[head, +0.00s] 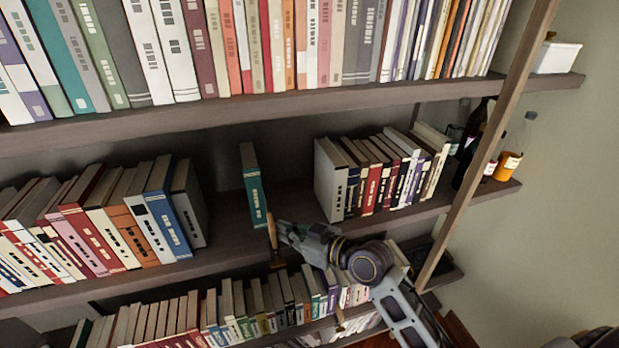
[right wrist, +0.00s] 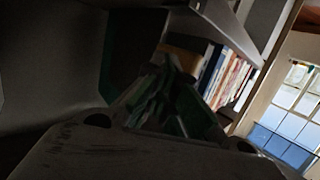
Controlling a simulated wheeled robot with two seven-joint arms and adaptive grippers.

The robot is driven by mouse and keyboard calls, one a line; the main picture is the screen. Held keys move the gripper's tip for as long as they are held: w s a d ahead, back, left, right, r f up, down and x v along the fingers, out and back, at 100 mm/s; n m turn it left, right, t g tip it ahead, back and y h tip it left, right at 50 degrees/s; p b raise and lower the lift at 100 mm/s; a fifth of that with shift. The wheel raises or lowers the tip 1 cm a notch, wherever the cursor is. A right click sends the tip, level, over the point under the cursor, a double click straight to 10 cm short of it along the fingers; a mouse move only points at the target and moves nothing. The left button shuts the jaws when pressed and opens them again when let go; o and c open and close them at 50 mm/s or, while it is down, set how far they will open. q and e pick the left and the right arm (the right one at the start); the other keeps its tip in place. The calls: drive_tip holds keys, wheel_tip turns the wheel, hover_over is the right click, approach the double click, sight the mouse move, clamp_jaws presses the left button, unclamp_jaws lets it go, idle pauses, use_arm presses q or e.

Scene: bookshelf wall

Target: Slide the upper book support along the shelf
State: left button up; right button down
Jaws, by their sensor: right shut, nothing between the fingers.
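The upper book support (head: 272,232) looks like a thin, brown-gold upright piece at the front of the middle shelf, just below a lone teal book (head: 254,188). My right gripper (head: 281,230) is shut and empty, with its tip right beside the support's right side; I cannot tell whether they touch. A similar brown-gold piece (head: 340,319) shows lower down, at the lower shelf. In the right wrist view the gripper's surroundings are dark, and I cannot make out the support there. My left gripper is not in view.
The middle shelf (head: 225,235) has book rows left (head: 120,225) and right (head: 380,175) of the gap holding the teal book. Bottles (head: 508,160) stand at its right end, behind a slanting upright post (head: 490,140). Full book rows stand above and below.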

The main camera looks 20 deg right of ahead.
drive_tip(key=shift+a, duration=1.15)
drive_tip(key=a, duration=0.6)
drive_tip(key=shift+a, duration=0.25)
idle(0.9)
drive_tip(key=shift+a, duration=0.25)
idle(0.4)
drive_tip(key=a, duration=0.3)
drive_tip(key=shift+a, duration=0.25)
idle(0.5)
drive_tip(key=shift+d, duration=2.05)
